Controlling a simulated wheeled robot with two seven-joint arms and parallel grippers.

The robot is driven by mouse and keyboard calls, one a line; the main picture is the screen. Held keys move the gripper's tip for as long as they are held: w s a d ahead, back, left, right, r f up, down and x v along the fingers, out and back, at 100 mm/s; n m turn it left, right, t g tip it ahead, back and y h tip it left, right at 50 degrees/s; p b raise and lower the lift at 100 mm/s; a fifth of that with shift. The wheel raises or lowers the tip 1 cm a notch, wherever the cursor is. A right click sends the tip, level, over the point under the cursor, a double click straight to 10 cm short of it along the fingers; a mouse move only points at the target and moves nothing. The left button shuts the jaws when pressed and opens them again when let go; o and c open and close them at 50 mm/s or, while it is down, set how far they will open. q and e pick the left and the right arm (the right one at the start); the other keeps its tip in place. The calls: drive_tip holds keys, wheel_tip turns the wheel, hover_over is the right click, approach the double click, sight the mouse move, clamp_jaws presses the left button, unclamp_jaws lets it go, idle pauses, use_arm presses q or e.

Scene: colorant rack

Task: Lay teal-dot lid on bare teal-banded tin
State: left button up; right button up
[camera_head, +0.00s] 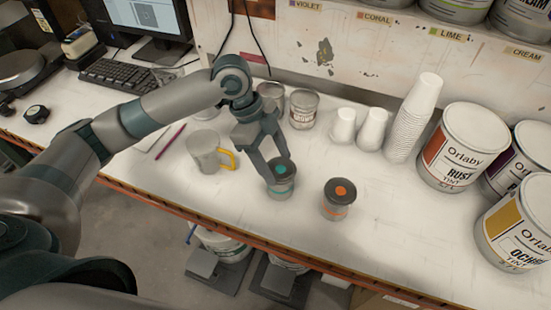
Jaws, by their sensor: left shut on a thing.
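A dark lid with a teal dot (281,169) is between the fingers of my left gripper (279,172), which is shut on it. A small grey tin (280,191) is directly under the lid, near the front of the bench; its band is mostly hidden by the lid and fingers. The lid looks level and on or just above the tin's rim; I cannot tell whether they touch. A similar tin with an orange-dot lid (339,193) stands upright to the right, apart from the gripper. My right gripper is not in view.
A grey mug with a yellow handle (205,152) stands left of the gripper. Small cans (303,109) and stacked white cups (414,118) are behind. Large paint cans, including Rust (458,150) and Ochre (516,225), fill the right. The front edge is close; bench right of the orange tin is clear.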

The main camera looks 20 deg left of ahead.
use_arm(q)
drive_tip(key=shift+f, duration=0.1)
drive_tip(key=o, duration=1)
drive_tip(key=shift+o, duration=0.4)
drive_tip(key=b+v, duration=0.4)
drive_tip(key=v, duration=1.3)
drive_tip(key=shift+r, duration=0.25)
